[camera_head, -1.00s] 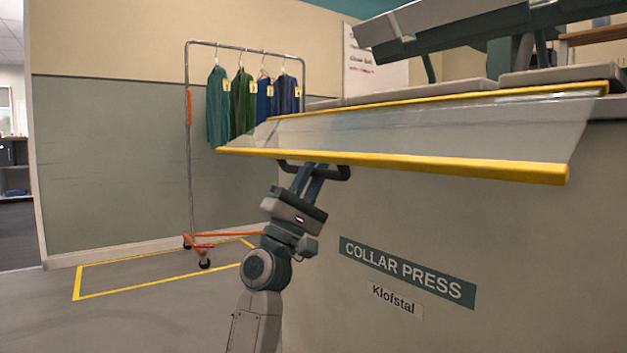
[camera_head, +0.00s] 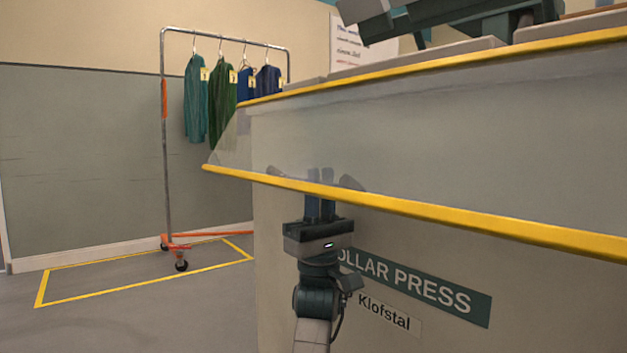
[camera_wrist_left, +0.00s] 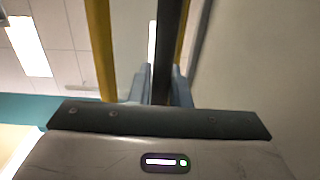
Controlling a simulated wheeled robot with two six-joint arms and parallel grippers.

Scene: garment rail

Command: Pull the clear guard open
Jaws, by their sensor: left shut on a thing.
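The clear guard (camera_head: 450,145) is a see-through panel on the front of the collar press, with a yellow strip along its top and a yellow lower edge (camera_head: 430,209). It slopes down in front of the press's upper front face. My left gripper (camera_head: 320,175) is at the lower edge, its fingers pointing up and partly seen through the panel. It is shut on the guard's dark handle (camera_head: 351,183), whose ends show through the panel. In the left wrist view the dark handle bar (camera_wrist_left: 166,55) runs between the fingers (camera_wrist_left: 158,92). My right gripper is not in view.
The collar press body (camera_head: 280,235) fills the right side. A garment rail (camera_head: 166,130) with several hanging garments stands at the back left, by a yellow floor outline (camera_head: 95,300). The floor at the left front is clear.

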